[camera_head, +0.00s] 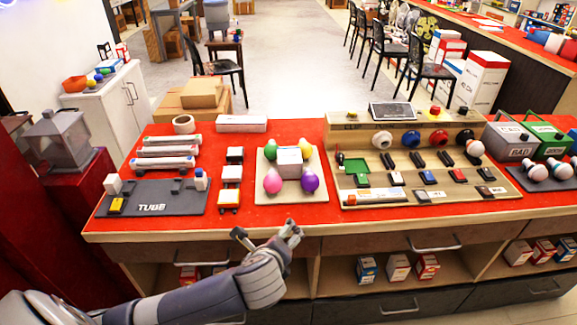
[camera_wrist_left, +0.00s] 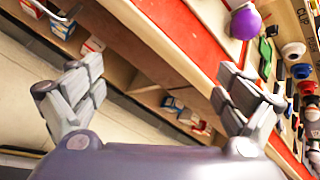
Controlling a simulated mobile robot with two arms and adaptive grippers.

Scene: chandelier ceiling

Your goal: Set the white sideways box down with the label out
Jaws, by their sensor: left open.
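Several small boxes stand in the open shelf under the red counter: a blue-and-white box (camera_head: 367,268), a mostly white box with red (camera_head: 397,266) and a red-and-white box (camera_head: 427,266). Blurred boxes in the shelf also show in the left wrist view (camera_wrist_left: 188,117). My right gripper is out of view.
The red counter (camera_head: 330,214) holds a grey TUBE tray (camera_head: 150,208), a board with coloured bulbs (camera_head: 262,190) and a wooden sorting board (camera_head: 335,197). Drawers (camera_head: 380,241) with handles lie under its edge. More boxes (camera_head: 518,252) stand in the right shelf.

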